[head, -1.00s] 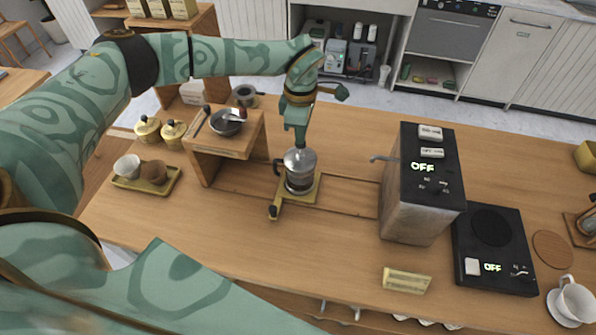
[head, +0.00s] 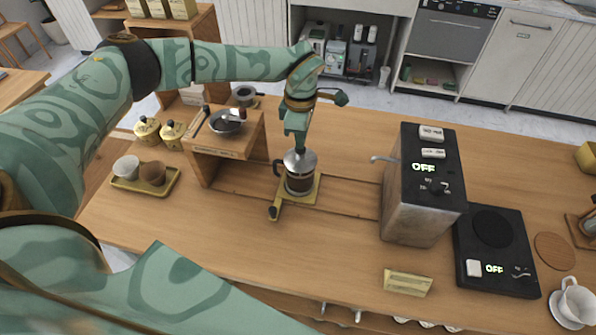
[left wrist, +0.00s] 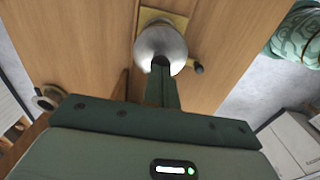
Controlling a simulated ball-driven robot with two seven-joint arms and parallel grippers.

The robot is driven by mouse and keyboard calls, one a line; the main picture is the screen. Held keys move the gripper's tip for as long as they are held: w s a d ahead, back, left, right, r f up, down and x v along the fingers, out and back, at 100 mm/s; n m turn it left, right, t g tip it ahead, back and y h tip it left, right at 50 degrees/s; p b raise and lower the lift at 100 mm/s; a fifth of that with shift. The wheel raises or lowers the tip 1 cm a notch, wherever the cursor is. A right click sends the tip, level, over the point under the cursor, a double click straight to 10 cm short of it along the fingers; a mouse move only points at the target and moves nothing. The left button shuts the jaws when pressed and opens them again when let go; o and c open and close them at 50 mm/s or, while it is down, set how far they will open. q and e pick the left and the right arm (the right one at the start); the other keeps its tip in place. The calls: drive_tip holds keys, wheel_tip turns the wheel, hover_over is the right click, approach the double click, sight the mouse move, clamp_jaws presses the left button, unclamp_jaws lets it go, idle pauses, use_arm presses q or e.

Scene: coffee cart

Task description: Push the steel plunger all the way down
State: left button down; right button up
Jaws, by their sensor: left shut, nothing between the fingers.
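The French press (head: 299,182) stands upright on a small yellow base on the counter. It has a domed steel lid (head: 300,161), a glass body with dark contents and a dark handle on its left. The steel lid also shows in the left wrist view (left wrist: 148,44). My left gripper (head: 301,150) is shut and empty, pointing down with its fingertips at the top centre of the lid. The steel plunger's knob and rod are hidden behind the fingers, so I cannot tell its height. My right gripper is not in view.
A wooden stand (head: 226,145) with a dark bowl is left of the press. A tray (head: 128,187) with two cups lies farther left. A tall black-topped machine (head: 412,205) with a spout stands to the right, beside a black hot plate (head: 488,268). The counter in front is mostly clear.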

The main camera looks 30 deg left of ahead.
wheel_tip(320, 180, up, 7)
drive_tip(key=p, duration=0.6)
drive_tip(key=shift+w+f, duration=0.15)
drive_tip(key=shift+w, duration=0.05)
